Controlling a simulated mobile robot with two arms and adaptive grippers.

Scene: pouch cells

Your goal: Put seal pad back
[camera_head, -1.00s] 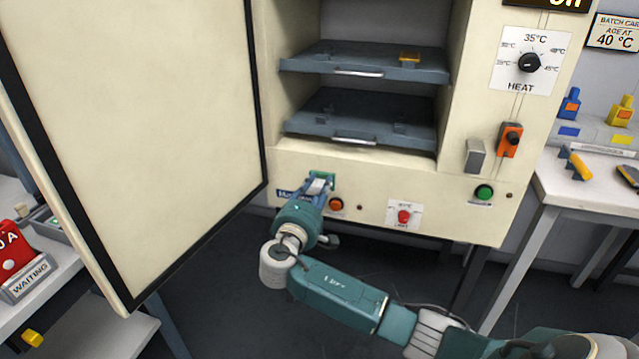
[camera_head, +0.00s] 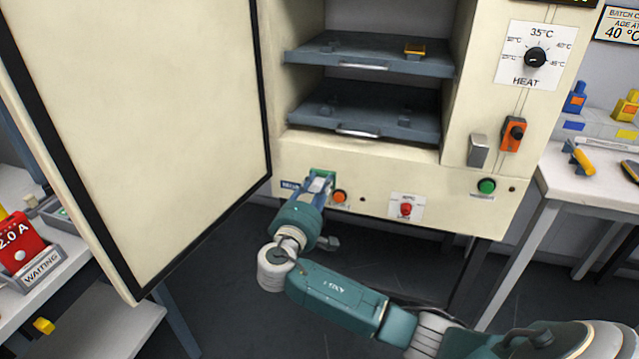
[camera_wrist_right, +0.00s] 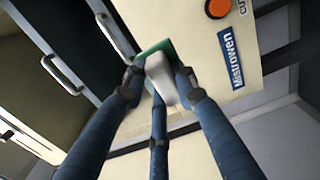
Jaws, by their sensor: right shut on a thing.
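My right gripper (camera_head: 322,180) is low at the front of the cream oven cabinet (camera_head: 375,170), left of an orange button. In the right wrist view its blue fingers (camera_wrist_right: 158,82) are closed around a pale block (camera_wrist_right: 162,84) with a green piece (camera_wrist_right: 155,50) at its far end. This held piece seems to be the seal pad. The green part also shows in the head view (camera_head: 322,173), close against the cabinet face. I cannot tell whether it touches. The fingers hide part of it. My left gripper is out of view.
The cabinet door (camera_head: 140,130) stands wide open at left. Two dark shelves (camera_head: 365,108) are inside, the upper with a yellow piece (camera_head: 414,49). An orange button (camera_head: 340,196) is just right of the gripper. A white bench (camera_head: 590,190) stands at right.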

